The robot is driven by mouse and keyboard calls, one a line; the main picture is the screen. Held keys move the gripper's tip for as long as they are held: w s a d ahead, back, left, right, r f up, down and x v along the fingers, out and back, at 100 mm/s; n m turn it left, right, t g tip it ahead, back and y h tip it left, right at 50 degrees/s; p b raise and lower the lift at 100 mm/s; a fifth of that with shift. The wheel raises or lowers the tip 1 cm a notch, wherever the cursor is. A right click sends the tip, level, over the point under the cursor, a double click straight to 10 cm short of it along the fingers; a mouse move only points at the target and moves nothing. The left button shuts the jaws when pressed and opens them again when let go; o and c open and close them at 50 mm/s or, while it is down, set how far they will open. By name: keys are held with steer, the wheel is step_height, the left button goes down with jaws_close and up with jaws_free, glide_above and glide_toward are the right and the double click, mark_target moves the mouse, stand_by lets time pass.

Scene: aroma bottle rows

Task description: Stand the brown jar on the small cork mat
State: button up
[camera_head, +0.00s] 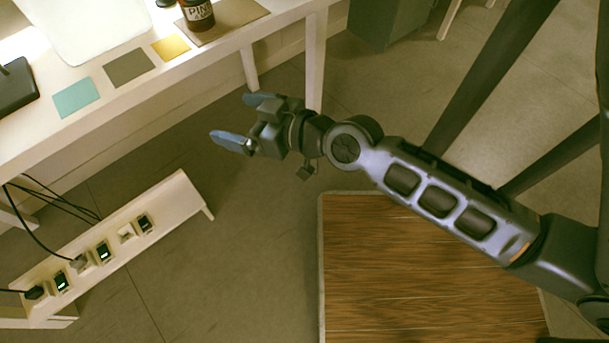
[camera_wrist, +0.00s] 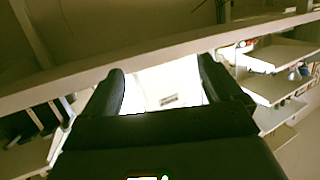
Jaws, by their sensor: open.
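A dark brown jar (camera_head: 198,14) with a label reading "PIN..." stands upright at the top edge of the head view, partly cut off. Its base appears to be on a flat tan-brown mat (camera_head: 243,12) on the white table. I cannot tell whether this is the small cork mat. My gripper (camera_head: 246,119) is open and empty, out in front of the table edge and well apart from the jar. Its two fingers also show spread in the wrist view (camera_wrist: 163,85), where I cannot make out the jar or a mat.
The white table (camera_head: 215,50) carries yellow (camera_head: 170,47), grey-brown (camera_head: 129,67) and teal (camera_head: 76,97) squares, and a black object (camera_head: 16,85). A low bench (camera_head: 180,190) with small devices and cables stands below. The wrist view shows shelves (camera_wrist: 275,55). Floor around my gripper is clear.

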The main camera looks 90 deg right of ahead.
steer(key=s+a+r+n+y, duration=0.2)
steer(key=s+a, duration=0.3)
steer(key=a, duration=0.3)
steer(key=s+a+r+n+t+y, duration=0.1)
steer(key=s+a+r+n+y, duration=0.2)
steer(key=s+a, duration=0.3)
steer(key=shift+a+n+y, duration=0.3)
steer(key=shift+a+y, duration=0.5)
steer(key=shift+a, duration=0.1)
